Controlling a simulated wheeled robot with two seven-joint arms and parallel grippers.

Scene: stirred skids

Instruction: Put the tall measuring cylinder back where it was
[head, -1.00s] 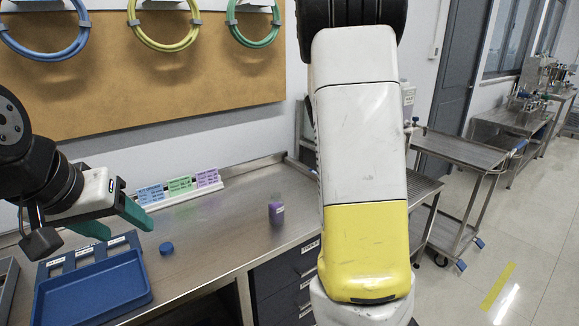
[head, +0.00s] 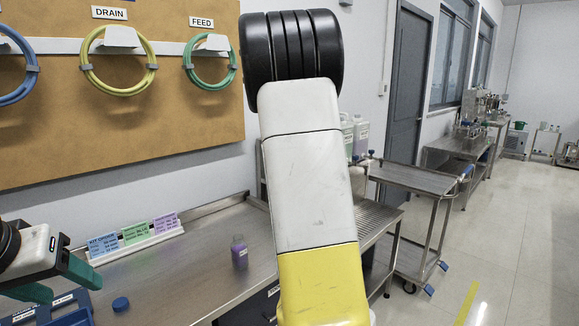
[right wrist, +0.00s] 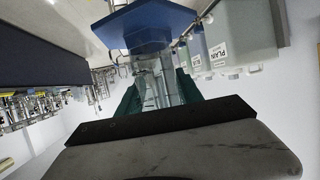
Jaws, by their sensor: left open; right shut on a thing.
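My right gripper (right wrist: 157,92) is shut on the measuring cylinder (right wrist: 160,72), a clear tube with a blue many-sided base (right wrist: 148,27). In the right wrist view the base shows at the top, beyond the green fingers. In the head view my right arm fills the middle, and its gripper and the cylinder do not show. My left gripper (head: 60,284) is open and empty at the lower left of the head view, above the bench near the blue tray (head: 50,312).
Labelled jugs (head: 357,138) stand behind my right arm. A steel trolley (head: 412,178) is to the right, with open floor beyond.

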